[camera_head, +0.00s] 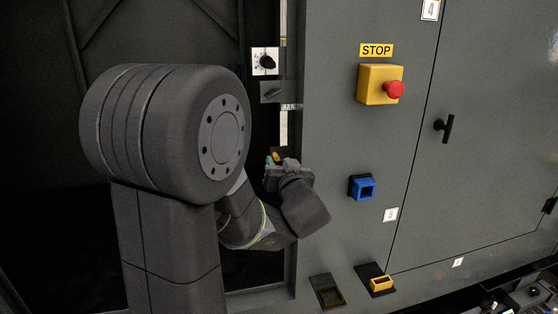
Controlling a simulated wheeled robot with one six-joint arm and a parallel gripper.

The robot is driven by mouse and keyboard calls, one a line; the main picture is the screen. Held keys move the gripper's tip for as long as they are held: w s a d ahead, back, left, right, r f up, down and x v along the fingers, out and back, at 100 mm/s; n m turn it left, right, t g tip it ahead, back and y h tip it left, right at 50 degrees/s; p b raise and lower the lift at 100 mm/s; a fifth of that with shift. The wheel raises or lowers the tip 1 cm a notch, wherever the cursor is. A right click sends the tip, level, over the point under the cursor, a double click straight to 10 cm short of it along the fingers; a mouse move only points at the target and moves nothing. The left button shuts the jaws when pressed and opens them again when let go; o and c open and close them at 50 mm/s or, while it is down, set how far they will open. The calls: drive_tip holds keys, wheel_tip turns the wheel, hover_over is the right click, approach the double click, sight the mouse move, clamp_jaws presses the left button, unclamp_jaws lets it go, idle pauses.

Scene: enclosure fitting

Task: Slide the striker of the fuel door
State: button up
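My gripper (275,161) is at the edge of the dark opening, beside the narrow vertical strip of fittings. Its fingers are small and partly hidden by my wrist, so I cannot tell whether they are open or shut. A small yellow-orange part and a greenish part show right at the fingertips; I cannot tell whether they belong to the striker or whether the gripper touches them. The striker of the fuel door cannot be clearly made out. The grey panel door (480,130) with a black T-handle (444,127) is closed; no label marks it as the fuel door.
A white plate with a black knob (266,61) and a dark switch (271,91) sit above my gripper. The grey panel carries a yellow box with a red stop button (394,89), a blue socket (363,187) and a yellow latch (381,284). A dark recess (328,292) is below.

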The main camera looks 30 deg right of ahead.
drive_tip(key=shift+w+d, duration=0.15)
drive_tip(key=shift+w, duration=0.4)
clamp_jaws()
drive_tip(key=shift+w+a+b, duration=0.2)
drive_tip(key=shift+a+b, duration=0.25)
drive_tip(key=shift+a, duration=0.35)
drive_tip(key=shift+c, duration=2)
unclamp_jaws()
drive_tip(key=o, duration=0.4)
drive_tip(key=shift+a, duration=0.25)
